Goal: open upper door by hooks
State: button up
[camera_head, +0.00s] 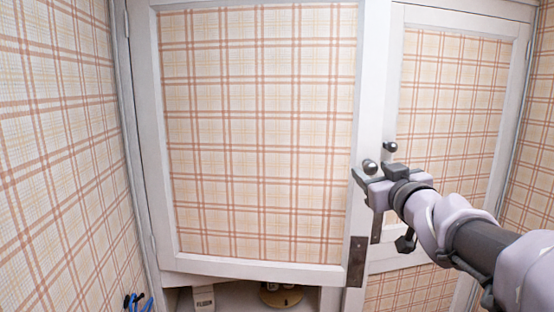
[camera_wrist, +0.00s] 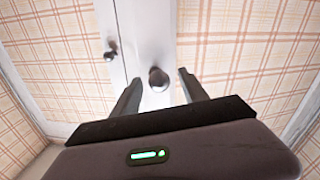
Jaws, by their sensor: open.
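The left upper door (camera_head: 258,130) has a plaid panel in a white frame. Its dark round knob (camera_head: 370,166) is at its right edge; in the wrist view this knob (camera_wrist: 158,79) appears between my fingertips. My gripper (camera_head: 373,179) is open at the knob, coming from the right. I cannot tell whether the fingers touch it. The right upper door (camera_head: 450,120) has a similar knob (camera_head: 390,147), which also shows in the wrist view (camera_wrist: 110,54), outside my fingers.
An open compartment below the left door holds a light box (camera_head: 203,298) and a round yellowish item (camera_head: 281,294). A dark metal plate (camera_head: 357,262) is at the door's lower right corner. Blue-handled items (camera_head: 137,302) show at the lower left. Plaid walls close both sides.

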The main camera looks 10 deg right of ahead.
jog(key=shift+w+d, duration=0.1)
jog(key=shift+w, duration=0.15)
jog(key=shift+s+r, duration=0.15)
jog(key=shift+s, duration=0.45)
jog(key=c, duration=0.3)
jog(key=shift+w, duration=0.15)
grip_shut()
